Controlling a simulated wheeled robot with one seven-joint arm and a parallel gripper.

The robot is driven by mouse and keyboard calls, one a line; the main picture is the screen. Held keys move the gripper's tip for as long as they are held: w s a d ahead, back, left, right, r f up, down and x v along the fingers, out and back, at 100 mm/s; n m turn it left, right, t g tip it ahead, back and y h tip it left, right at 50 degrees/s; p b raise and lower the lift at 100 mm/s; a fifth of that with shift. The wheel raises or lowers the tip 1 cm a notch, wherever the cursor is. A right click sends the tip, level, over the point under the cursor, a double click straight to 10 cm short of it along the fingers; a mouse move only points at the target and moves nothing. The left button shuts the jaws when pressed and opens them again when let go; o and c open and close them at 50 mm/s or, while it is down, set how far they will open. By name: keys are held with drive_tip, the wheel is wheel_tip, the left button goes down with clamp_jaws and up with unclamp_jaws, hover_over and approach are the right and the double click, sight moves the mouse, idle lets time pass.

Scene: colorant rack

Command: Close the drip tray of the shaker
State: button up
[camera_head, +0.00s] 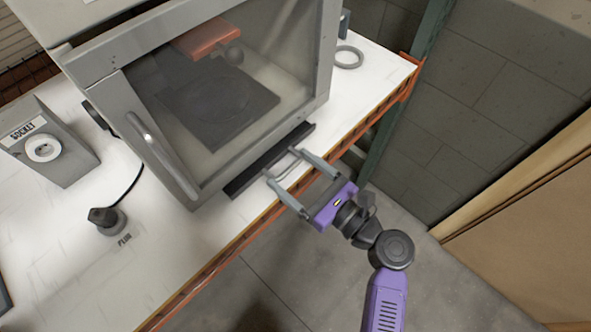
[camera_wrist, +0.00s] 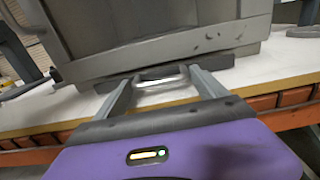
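The shaker (camera_head: 190,40) is a grey cabinet with a glass door, standing on the white workbench. Its drip tray (camera_head: 245,178) is a dark strip jutting out from under the cabinet front, with a pale metal loop handle (camera_head: 287,166) on its front. In the wrist view, the tray (camera_wrist: 107,84) and handle (camera_wrist: 160,77) lie straight ahead. My gripper (camera_head: 288,168) is open, its two grey fingers wide apart at either end of the handle, fingertips close to the tray front. I cannot tell whether they touch it. Nothing is held between them.
A grey socket box (camera_head: 62,150) and a black plug (camera_head: 106,220) with its cable are left of the shaker. A grey ring (camera_head: 348,57) lies on the bench (camera_head: 388,68) to the right. The bench has an orange front edge; open floor lies before it.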

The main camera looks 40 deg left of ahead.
sight(283, 167)
drive_tip(key=shift+w, duration=0.1)
drive_tip(key=c, duration=1.1)
drive_tip(key=shift+o, duration=0.2)
drive_tip(key=a, duration=0.4)
drive_tip(key=shift+w, duration=0.25)
drive_tip(key=o, duration=1.6)
drive_tip(key=shift+r, duration=0.1)
drive_tip(key=shift+o, duration=0.9)
drive_tip(key=shift+s+d+b, duration=0.2)
drive_tip(key=shift+d+b, duration=0.05)
drive_tip(key=shift+d, duration=1.7)
drive_tip(key=shift+s+d+b, duration=0.15)
drive_tip(key=shift+d+b, duration=0.1)
drive_tip(key=shift+d, duration=1.65)
